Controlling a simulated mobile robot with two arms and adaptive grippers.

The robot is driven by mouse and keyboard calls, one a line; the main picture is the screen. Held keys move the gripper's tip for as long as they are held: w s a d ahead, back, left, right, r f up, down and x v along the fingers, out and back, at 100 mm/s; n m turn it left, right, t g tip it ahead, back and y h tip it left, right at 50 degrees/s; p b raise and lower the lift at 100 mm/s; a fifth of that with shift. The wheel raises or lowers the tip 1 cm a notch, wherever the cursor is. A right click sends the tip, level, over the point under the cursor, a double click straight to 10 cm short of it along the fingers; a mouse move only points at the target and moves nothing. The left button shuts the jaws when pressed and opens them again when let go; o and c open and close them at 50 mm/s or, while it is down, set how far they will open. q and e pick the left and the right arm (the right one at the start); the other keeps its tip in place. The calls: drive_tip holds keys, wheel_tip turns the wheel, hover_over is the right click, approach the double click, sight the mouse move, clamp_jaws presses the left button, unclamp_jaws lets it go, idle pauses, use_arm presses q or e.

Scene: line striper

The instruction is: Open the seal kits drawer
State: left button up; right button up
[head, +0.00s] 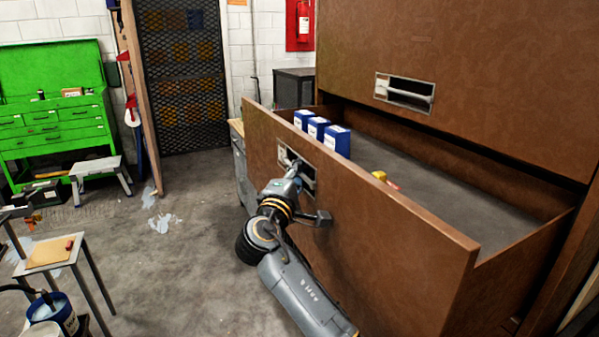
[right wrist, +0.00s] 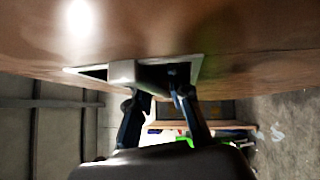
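A big brown drawer (head: 365,225) is pulled far out of its cabinet, and its inside shows from above. Several blue and white boxes (head: 318,127) stand in it at the far left end, with small yellow and red items (head: 385,179) near its front wall. No readable label shows on the drawer. My right gripper (head: 294,168) is at the recessed handle (head: 308,178) on the drawer front. In the right wrist view, its two fingers (right wrist: 160,92) converge on the handle bar (right wrist: 150,74), and they look shut on it. The left gripper is not in view.
Above the open drawer is a closed brown drawer with its own handle (head: 404,92). A green tool chest (head: 55,110) and a step stool (head: 100,172) stand at left. A small table (head: 50,252) and a bucket (head: 52,312) are at lower left. The floor between is mostly clear.

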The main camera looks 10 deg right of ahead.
drive_tip(key=v, duration=0.7)
drive_tip(key=shift+s, duration=0.25)
drive_tip(key=shift+a+f, duration=0.1)
